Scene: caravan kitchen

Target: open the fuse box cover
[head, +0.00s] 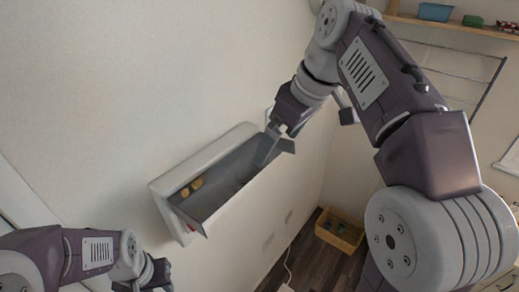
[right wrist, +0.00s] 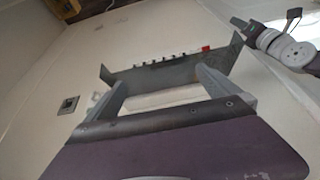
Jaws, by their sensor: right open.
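The fuse box (head: 165,205) is a long pale box on the wall in the middle of the head view. Its grey cover (head: 225,196) appears to stand away from the box, with yellow parts and a red part showing inside; how far it is swung is hard to tell. In the right wrist view, a grey panel of the box (right wrist: 165,76) shows beyond the fingers, with a row of dark switches and a red one. My right gripper (head: 276,148) is open at the box's right end; contact cannot be told. My left gripper (head: 145,278) is low at the left, away from the box.
A yellow crate (head: 340,229) stands on the dark floor below, right of the box. A shelf (head: 450,27) with small containers is at the top right, above a wire rack. A wall socket (right wrist: 68,105) shows in the right wrist view. The wall left of the box is bare.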

